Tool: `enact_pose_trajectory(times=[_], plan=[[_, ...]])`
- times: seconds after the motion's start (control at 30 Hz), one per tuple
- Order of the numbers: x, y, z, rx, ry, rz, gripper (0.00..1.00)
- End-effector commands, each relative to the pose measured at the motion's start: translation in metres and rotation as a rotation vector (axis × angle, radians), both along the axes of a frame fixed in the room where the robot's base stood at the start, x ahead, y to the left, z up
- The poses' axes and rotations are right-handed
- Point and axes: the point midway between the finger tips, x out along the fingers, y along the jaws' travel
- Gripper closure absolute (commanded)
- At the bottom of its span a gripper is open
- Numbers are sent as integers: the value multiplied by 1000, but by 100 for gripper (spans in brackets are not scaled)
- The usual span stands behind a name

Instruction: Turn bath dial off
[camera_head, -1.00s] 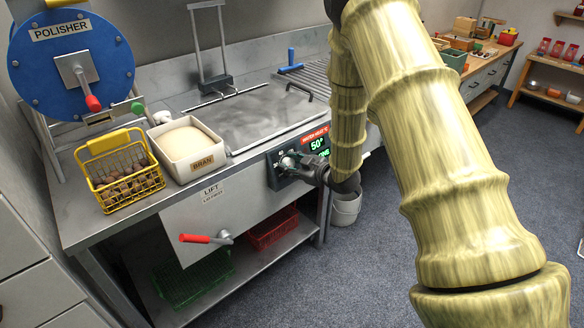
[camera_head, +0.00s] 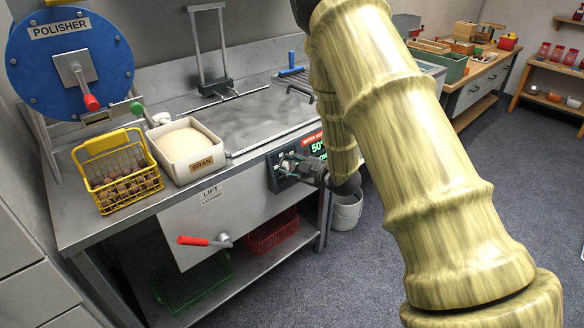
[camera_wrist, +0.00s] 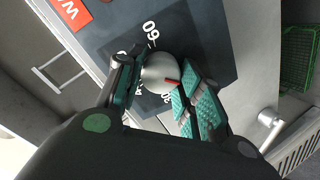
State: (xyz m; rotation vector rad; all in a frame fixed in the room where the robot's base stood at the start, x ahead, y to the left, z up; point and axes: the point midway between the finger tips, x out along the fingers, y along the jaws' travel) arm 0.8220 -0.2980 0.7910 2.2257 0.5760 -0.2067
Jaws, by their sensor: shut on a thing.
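The bath dial (camera_wrist: 158,74) is a round pale knob with a red pointer mark, on a dark panel with printed numbers on the front of the steel bath. My gripper (camera_wrist: 155,85) has its teal-padded fingers on both sides of the dial and is shut on it. In the head view my gripper (camera_head: 298,167) is at the control panel (camera_head: 275,174), and my fingers hide most of the dial.
A red-handled lift lever (camera_head: 205,241) sticks out at the lower left front. A bran box (camera_head: 190,168) and a yellow basket of chestnuts (camera_head: 97,145) stand on the counter. A white bucket (camera_head: 347,212) stands on the floor below my arm. The floor at right is clear.

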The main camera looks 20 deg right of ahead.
Motion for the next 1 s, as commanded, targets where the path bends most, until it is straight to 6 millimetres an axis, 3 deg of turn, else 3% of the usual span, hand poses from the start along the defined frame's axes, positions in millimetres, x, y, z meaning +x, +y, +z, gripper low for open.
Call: enact_pose_trajectory(times=[0.13,0.17,0.27,0.67,1.0], plan=[[-1,0,-2,-1,4,-1,87],[-1,-1,-2,-1,4,-1,60],[-1,0,-1,0,3,0,42],[-3,-1,1,1,0,0,42],[-47,-19,17,2,2,-2,42]])
